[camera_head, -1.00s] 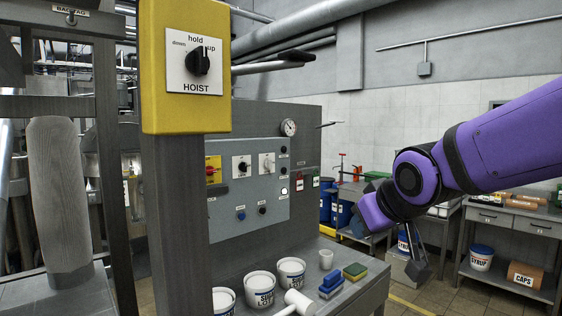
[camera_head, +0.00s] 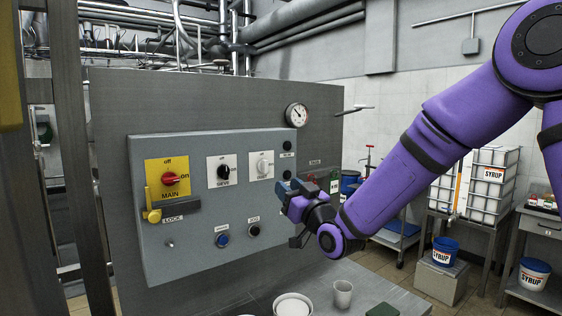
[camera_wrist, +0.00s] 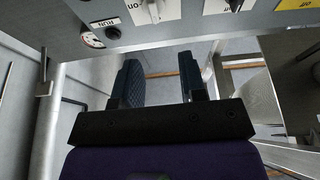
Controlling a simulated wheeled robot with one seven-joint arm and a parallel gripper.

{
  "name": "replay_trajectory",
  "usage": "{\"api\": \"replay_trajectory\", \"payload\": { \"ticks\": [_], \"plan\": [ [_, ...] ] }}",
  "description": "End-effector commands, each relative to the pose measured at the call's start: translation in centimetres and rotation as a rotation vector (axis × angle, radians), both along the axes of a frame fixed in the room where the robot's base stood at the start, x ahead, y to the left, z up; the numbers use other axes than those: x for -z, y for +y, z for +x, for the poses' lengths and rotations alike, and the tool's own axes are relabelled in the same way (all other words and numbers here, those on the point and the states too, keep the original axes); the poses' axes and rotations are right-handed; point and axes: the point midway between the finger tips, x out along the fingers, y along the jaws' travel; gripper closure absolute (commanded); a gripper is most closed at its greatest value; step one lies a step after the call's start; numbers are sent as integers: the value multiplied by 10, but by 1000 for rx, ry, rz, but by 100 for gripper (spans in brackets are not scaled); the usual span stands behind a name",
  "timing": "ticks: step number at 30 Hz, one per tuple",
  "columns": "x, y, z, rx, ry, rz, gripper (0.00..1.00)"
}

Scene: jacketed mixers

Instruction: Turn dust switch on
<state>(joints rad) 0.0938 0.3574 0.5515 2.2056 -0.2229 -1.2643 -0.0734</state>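The control panel (camera_head: 215,195) carries a white rotary switch (camera_head: 262,166) on a white plate, right of the black sieve switch (camera_head: 223,172). It looks like the dust switch, but its label is too small to read. Its knob appears roughly upright, toward the off mark. My gripper (camera_head: 291,207) is in front of the panel's right edge, below and right of this switch, not touching it. In the wrist view the white knob (camera_wrist: 152,11) shows at the top edge, beyond my gripper (camera_wrist: 160,64). The two fingers are spread with nothing between them.
The yellow main switch plate (camera_head: 168,180) with a red knob and a lock lever is at the panel's left. Push buttons (camera_head: 222,240) sit below the switches. A gauge (camera_head: 297,115) is above right. A white tub (camera_head: 292,305) and cup (camera_head: 343,293) stand on the bench below.

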Motion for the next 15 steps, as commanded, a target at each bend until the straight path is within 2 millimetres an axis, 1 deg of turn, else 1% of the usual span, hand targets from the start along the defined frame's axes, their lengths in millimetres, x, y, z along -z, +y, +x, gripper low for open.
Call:
{"api": "replay_trajectory", "payload": {
  "ticks": [5,8,11,15],
  "plan": [
    [-1,5,3,-11,-33,44,62],
    [-4,9,9,-11,-35,45,62],
    [-9,16,19,-11,-34,46,62],
    [-19,29,39,-11,-34,46,62]
  ]
}}
